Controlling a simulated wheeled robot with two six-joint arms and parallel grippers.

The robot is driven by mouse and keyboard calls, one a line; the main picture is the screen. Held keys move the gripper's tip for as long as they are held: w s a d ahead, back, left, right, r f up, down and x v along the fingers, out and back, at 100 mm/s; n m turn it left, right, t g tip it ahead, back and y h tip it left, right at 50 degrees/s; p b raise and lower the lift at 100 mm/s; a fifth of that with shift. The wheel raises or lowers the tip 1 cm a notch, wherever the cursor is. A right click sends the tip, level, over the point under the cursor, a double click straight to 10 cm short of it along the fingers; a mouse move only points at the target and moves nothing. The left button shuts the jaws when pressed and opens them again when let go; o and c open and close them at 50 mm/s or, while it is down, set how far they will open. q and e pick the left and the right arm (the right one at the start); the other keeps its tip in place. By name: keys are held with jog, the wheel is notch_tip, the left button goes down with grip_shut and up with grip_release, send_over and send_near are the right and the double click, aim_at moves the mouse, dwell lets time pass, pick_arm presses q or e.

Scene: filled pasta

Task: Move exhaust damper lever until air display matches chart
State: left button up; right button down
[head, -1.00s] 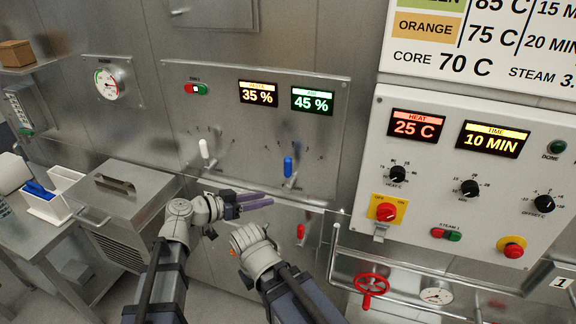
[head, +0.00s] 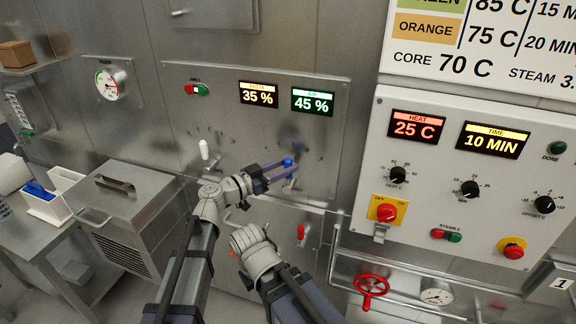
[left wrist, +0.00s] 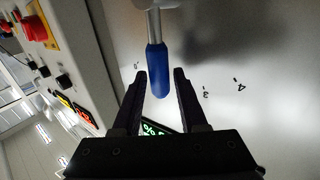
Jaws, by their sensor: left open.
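The blue-handled lever (head: 288,162) is on the steel panel (head: 180,110) below the green air display (head: 313,101), which reads 45 %. My left gripper (head: 282,170) is open at the blue handle. In the left wrist view the blue handle (left wrist: 157,72) reaches between the open fingertips (left wrist: 160,78), with a gap visible at its sides. The scale marks 3 and 4 show beside it. The chart (head: 480,40) is at the upper right and cropped; its visible lines show temperatures and minutes. My right arm shows at lower centre, but its fingers do not show.
A white-handled lever (head: 204,150) stands left of the blue one, under the yellow 35 % display (head: 258,94). A red handle (head: 300,233) and a pipe (head: 333,250) are below. A control box (head: 450,215) with knobs stands at the right.

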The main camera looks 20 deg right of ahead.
pick_arm(q)
jog(key=shift+w+d, duration=0.2)
jog(key=shift+d, duration=0.4)
grip_shut()
dwell(1.1)
